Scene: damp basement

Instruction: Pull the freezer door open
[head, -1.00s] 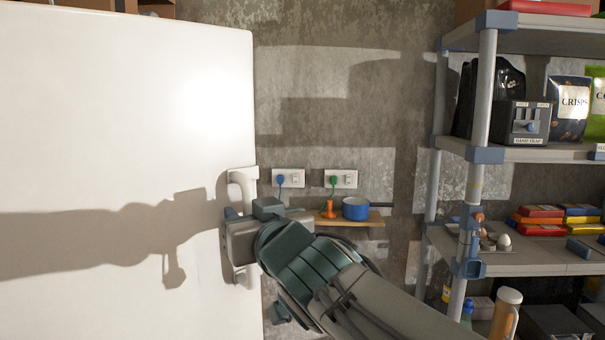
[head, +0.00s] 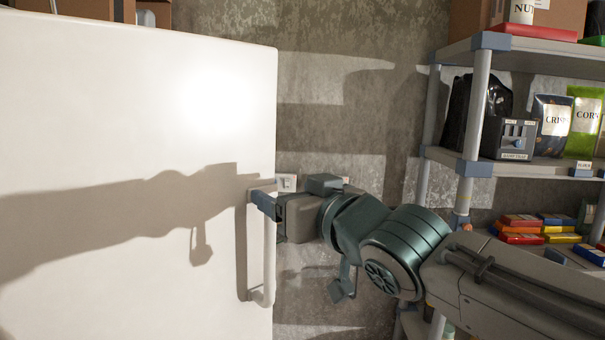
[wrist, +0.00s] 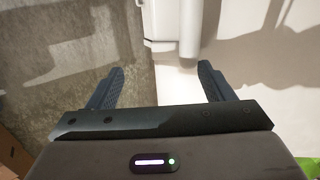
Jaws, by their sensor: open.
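The white freezer door (head: 120,120) fills the left of the head view. Its white upright handle (head: 269,262) is near the door's right edge. My gripper (head: 262,203) is at the upper part of the handle, coming from the right. In the wrist view my gripper (wrist: 162,70) has its two dark fingers spread apart with nothing between them. The end of the handle (wrist: 172,20) shows just beyond the fingertips, roughly in line with the gap. I cannot tell whether a finger touches it, or whether the door stands ajar.
A grey shelving rack (head: 475,110) with bags, a toaster-like box and colourful packets stands at the right. A concrete wall (head: 330,120) lies behind, with a socket (head: 287,183) partly hidden by my arm. Cardboard boxes (head: 100,10) sit above the freezer.

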